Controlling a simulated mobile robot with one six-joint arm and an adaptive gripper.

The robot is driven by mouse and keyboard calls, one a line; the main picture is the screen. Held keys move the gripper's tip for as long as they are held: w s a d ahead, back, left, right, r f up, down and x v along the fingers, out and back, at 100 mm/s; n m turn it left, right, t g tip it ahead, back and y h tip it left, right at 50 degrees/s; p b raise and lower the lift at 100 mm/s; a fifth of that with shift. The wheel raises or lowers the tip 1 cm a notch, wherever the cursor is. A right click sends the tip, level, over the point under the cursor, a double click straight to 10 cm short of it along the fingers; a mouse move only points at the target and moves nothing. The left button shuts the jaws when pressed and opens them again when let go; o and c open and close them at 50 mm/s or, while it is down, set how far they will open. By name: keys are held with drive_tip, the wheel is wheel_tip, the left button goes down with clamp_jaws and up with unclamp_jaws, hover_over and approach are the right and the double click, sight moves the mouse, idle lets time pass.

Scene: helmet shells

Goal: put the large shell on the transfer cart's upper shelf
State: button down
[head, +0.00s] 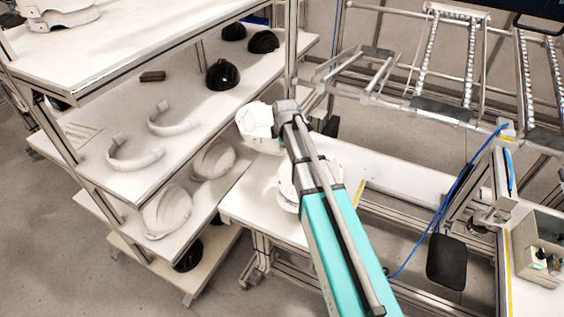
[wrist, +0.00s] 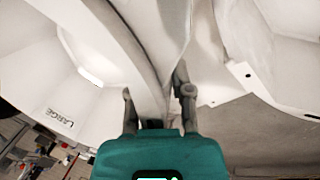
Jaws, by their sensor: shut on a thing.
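My gripper (wrist: 158,108) is shut on the thin wall of a white shell (wrist: 85,50) that bears the word LARGE in the wrist view. One finger is on each side of the wall. In the head view the held large shell (head: 252,119) is at the end of my teal arm, in front of the rack's right end. My fingertips are hidden there. Another white shell (head: 286,190) shows on the white bench, partly behind my arm. I cannot tell which piece of furniture is the transfer cart.
A rack (head: 135,108) with several white shelves stands at left. It holds white curved bands (head: 135,160), black shells (head: 222,75) and, lower down, white shells (head: 167,212). The bench (head: 235,205) is at centre. A metal frame with roller tracks (head: 423,55) and a blue cable (head: 440,215) are at right.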

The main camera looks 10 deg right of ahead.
drive_tip(key=shift+f+b, duration=0.85)
drive_tip(key=shift+f, duration=0.35)
drive_tip(key=shift+f+b, duration=1.85)
drive_tip(key=shift+f, duration=0.15)
drive_tip(key=c, duration=0.8)
unclamp_jaws()
drive_tip(key=p+v, duration=1.1)
drive_tip(key=v, duration=0.1)
drive_tip(key=shift+s, duration=0.1)
